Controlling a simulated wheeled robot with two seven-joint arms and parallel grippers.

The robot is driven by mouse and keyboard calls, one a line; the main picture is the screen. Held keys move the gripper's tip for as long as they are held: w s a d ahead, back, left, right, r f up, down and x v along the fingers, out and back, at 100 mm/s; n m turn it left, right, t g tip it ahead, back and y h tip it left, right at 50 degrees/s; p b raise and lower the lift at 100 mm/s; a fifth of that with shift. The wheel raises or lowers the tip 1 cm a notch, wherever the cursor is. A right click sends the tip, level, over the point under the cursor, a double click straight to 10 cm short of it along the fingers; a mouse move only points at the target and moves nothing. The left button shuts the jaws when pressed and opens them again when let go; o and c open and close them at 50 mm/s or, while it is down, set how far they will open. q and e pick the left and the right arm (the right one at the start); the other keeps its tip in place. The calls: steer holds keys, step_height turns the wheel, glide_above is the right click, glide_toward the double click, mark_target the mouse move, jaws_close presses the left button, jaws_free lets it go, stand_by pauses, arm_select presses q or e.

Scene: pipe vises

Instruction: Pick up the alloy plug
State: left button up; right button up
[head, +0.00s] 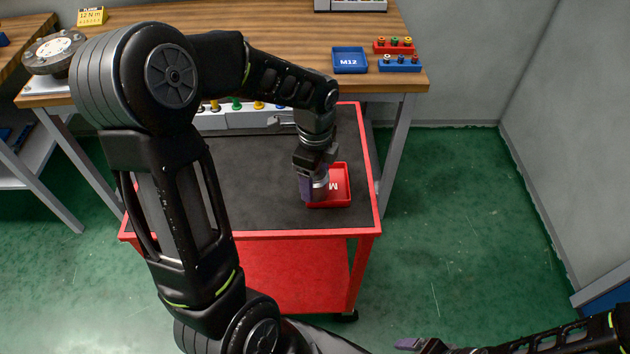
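My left gripper (312,188) reaches down over the red tray (342,196) marked M on the cart. One purple finger shows clearly at the tray's left edge. A small silvery piece, likely the alloy plug (321,182), shows beside that finger, over the tray. The gripper hides part of it, and I cannot tell whether the fingers are clamped on it or only around it. My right gripper (412,345) is low at the bottom edge, far from the tray, with a purple fingertip visible; its opening cannot be made out.
The red cart (250,235) has a dark mat on top and a grey rack (240,118) with coloured pieces at its back. The wooden bench (290,52) behind holds a blue M12 tray (350,60), red and blue plug holders (399,64) and a round flange (55,50). Green floor right of the cart is clear.

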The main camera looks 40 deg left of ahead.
arm_select(q)
jaws_close()
stand_by(0.6)
steer(key=shift+r, duration=0.15)
step_height(320, 180, up, 10)
steer(key=shift+f+b, duration=0.1)
steer(key=shift+b, duration=0.2)
stand_by(0.6)
